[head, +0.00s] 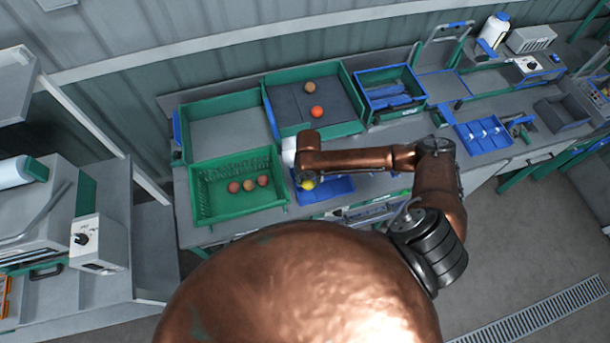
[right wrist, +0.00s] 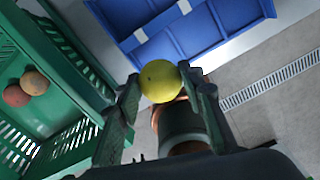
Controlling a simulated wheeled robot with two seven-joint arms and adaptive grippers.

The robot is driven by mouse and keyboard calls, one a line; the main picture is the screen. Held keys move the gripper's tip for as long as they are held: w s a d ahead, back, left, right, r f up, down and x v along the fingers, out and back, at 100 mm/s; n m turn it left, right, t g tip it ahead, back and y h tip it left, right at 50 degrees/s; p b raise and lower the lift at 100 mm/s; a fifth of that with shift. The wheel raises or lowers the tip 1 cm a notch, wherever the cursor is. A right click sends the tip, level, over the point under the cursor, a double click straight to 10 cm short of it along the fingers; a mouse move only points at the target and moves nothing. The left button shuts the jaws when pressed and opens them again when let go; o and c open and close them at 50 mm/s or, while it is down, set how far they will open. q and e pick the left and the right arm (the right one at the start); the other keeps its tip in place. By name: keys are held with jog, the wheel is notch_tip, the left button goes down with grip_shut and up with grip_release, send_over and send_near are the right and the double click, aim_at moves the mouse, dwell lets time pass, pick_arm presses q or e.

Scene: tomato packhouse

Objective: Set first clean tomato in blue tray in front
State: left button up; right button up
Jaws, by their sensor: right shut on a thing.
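My right gripper (head: 308,180) is shut on a yellow tomato (head: 308,185). In the right wrist view the tomato (right wrist: 160,81) sits between the two fingertips (right wrist: 162,88). The blue tray (head: 338,187) is partly hidden under my right arm in the head view; the tomato shows against its left part. In the right wrist view the divided blue tray (right wrist: 215,45) lies beyond the fingertips, and its visible compartments look empty. The height of the tomato above the tray is hard to tell. My left gripper is not in view.
A green crate (head: 207,214) with three reddish tomatoes stands just left of the blue tray. Behind are an empty green-edged tray (head: 228,131), a dark-lined tray (head: 285,103) with two tomatoes, and a green-and-blue bin (head: 411,91). A blue rack (head: 483,134) stands at right.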

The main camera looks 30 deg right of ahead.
jog(key=shift+w+a+f+b, duration=0.1)
jog(key=shift+a+f+b, duration=0.05)
jog(key=shift+f+b, duration=0.7)
notch_tip(320, 180, down, 3)
jog(key=b, duration=0.3)
jog(key=shift+r, duration=0.2)
jog(key=shift+f+b, duration=0.65)
jog(key=shift+f, duration=0.75)
jog(key=shift+r+p, duration=0.1)
jog(key=shift+p, duration=0.3)
jog(key=o, duration=0.9)
jog(key=shift+c, duration=0.3)
jog(key=shift+c, duration=1.4)
